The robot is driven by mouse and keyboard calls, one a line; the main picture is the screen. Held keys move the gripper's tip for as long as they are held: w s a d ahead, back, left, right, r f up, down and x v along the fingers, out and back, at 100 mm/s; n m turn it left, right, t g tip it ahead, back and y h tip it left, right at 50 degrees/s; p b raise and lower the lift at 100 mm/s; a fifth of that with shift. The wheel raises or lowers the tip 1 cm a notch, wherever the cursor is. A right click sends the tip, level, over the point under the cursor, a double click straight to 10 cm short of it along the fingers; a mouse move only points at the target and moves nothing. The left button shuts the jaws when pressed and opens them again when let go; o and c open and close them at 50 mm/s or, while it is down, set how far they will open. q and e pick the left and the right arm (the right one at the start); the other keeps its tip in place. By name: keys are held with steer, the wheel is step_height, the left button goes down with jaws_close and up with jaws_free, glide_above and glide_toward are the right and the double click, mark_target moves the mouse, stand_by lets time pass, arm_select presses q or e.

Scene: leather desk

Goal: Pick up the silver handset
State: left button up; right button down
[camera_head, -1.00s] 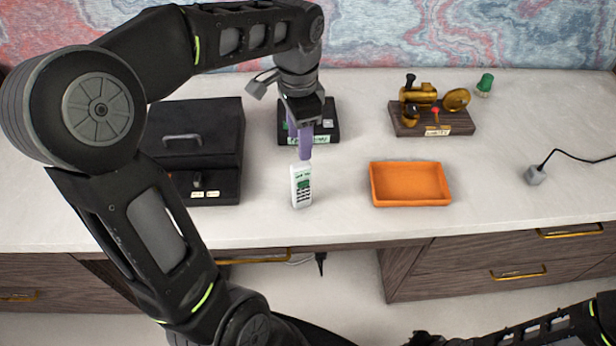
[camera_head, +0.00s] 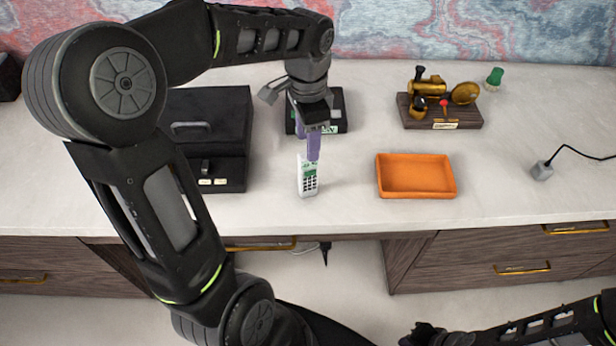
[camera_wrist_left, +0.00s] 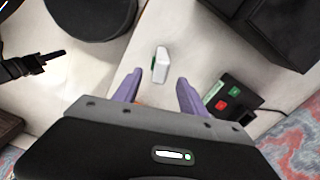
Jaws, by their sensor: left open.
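The silver handset (camera_head: 307,178) is a pale, slim phone with a small green screen and dark keys. It lies on the desk near the front edge, in the middle of the head view. It also shows in the left wrist view (camera_wrist_left: 161,64), ahead of and between the purple fingertips. My left gripper (camera_head: 313,147) points down just behind the handset, and one finger overlaps its upper end in the picture. In the left wrist view the gripper (camera_wrist_left: 158,86) is open with nothing between its fingers. I cannot tell whether a finger touches the handset.
A black base (camera_head: 332,113) with red and green buttons in the wrist view (camera_wrist_left: 228,101) stands behind the gripper. A black case (camera_head: 215,120) is left. An orange tray (camera_head: 416,190) is right, with a brass device (camera_head: 440,107) behind it. Bare desk lies around the handset.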

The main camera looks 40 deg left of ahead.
arm_select(q)
glide_above(308, 176)
steer(key=w+a, duration=0.1)
steer(key=w, duration=0.1)
step_height(308, 176, down, 4)
steer(key=shift+s+a+f+p, duration=0.15)
steer(key=shift+f+p, duration=0.05)
steer(key=shift+p, duration=0.15)
jaws_close()
stand_by(0.4)
stand_by(0.9)
